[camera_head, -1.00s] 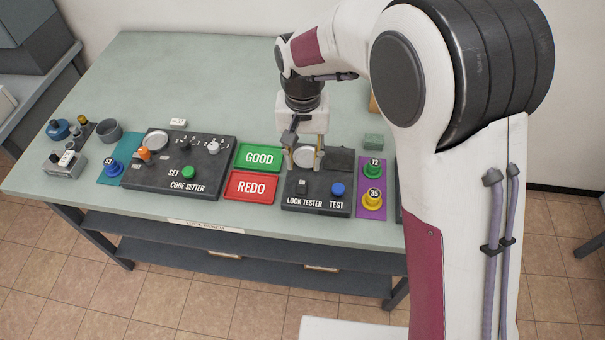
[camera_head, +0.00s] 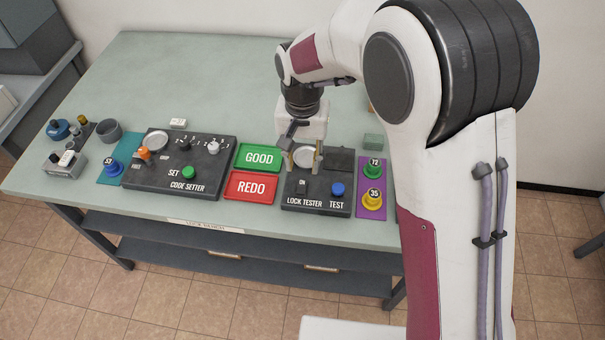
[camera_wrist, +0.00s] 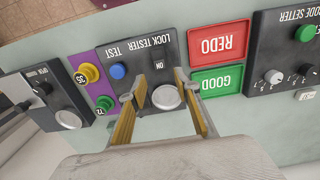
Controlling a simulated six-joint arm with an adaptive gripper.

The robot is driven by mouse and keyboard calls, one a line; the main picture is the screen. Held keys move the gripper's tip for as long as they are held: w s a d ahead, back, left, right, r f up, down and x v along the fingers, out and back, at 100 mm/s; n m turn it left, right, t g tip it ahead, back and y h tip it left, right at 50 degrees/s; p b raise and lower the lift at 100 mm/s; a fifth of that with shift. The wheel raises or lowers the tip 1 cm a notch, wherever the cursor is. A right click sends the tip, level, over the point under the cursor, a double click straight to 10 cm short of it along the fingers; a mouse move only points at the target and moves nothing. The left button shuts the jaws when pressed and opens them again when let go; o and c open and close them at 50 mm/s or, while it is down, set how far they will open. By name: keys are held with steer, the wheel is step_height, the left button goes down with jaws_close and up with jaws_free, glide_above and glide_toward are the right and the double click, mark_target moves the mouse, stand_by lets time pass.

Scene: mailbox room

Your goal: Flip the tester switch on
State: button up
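The lock tester (camera_head: 322,206) is a dark panel on the bench with a round silver disc (camera_wrist: 166,97), a blue TEST button (camera_head: 337,189) and a small dark switch (camera_head: 302,188) marked ON. The switch (camera_wrist: 159,77) also shows in the wrist view, just past the disc and between the fingertips in the picture. Which way the switch is tilted is too small to tell. My gripper (camera_head: 302,167) is open and empty above the disc, pointing down. Its yellow-padded fingers (camera_wrist: 160,82) stand apart on either side of the disc in the wrist view; contact is not visible.
Green GOOD (camera_head: 259,158) and red REDO (camera_head: 251,187) trays lie left of the tester. The code setter (camera_head: 210,180) is farther left. A purple mat (camera_head: 363,200) with locks 72 and 35 lies to the right. The back of the bench (camera_head: 190,75) is clear.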

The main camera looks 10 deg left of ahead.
mark_target(302, 182)
steer(key=shift+f, duration=2.85)
steer(key=shift+c, duration=0.4)
jaws_close()
